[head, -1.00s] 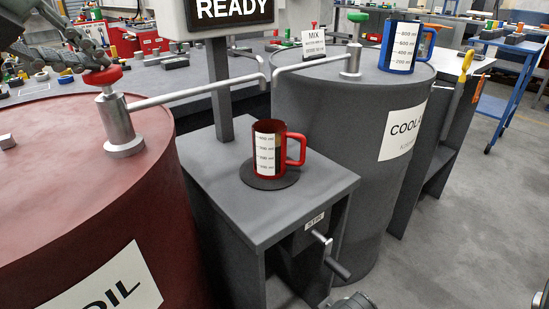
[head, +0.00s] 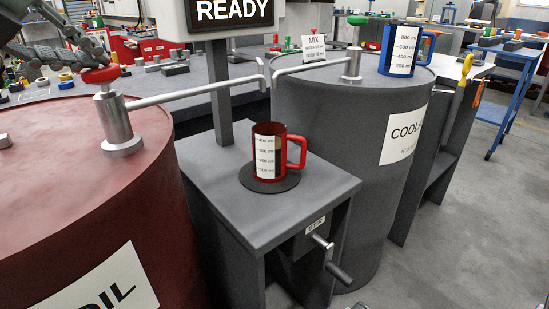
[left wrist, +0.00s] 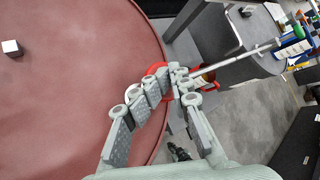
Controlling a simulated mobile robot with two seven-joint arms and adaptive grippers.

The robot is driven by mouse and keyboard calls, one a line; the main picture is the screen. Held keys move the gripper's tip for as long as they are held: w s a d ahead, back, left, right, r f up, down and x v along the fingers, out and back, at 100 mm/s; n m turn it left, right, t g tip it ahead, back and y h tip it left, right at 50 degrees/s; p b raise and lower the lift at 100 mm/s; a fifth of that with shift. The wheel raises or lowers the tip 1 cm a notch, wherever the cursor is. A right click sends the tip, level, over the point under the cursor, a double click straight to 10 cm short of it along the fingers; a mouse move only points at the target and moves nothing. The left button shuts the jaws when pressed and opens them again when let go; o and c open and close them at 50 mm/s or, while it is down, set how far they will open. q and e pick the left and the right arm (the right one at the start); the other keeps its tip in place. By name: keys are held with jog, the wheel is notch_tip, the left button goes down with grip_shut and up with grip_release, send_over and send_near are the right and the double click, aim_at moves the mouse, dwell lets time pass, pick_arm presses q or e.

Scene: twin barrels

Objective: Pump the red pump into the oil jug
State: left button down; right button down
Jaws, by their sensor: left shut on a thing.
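The red pump's knob (head: 101,75) tops a metal pump body (head: 115,120) on the dark red oil barrel (head: 60,200). Its thin spout (head: 200,88) reaches right, its tip above the oil jug (head: 268,155). The jug is red with a white scale and stands upright on a dark round pad (head: 270,182) on the grey stand. My left gripper (head: 82,60) is shut on the red knob. In the left wrist view its fingers (left wrist: 166,78) close about the red knob (left wrist: 157,70), partly hiding it. My right gripper cannot be made out.
A grey coolant barrel (head: 345,150) with its own spout stands right of the stand, with a blue jug (head: 403,50) on top. A READY sign (head: 232,12) rises behind the stand. A crank handle (head: 338,272) sticks out in front.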

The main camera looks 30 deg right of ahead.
aim_at(100, 99)
pick_arm(q)
jog(key=shift+g+y, duration=0.3)
jog(key=shift+g, duration=0.4)
jog(key=f, duration=0.3)
jog(key=s+f, duration=0.1)
jog(key=f, duration=0.1)
jog(key=shift+d+f, duration=0.1)
jog(key=shift+d, duration=0.3)
jog(key=shift+w+r+p, duration=0.2)
jog(key=shift+r+p, duration=0.65)
jog(key=shift+r, duration=0.85)
jog(key=shift+w+d+r+p, duration=0.15)
jog(key=shift+r+p, duration=0.15)
jog(key=shift+r, duration=0.25)
jog(key=shift+w+d+r+p, duration=0.1)
jog(key=shift+r+p, duration=0.2)
jog(key=shift+r, duration=0.25)
jog(key=shift+w+a+r, duration=0.1)
jog(key=shift+a+r, duration=0.05)
jog(key=shift+a, duration=0.05)
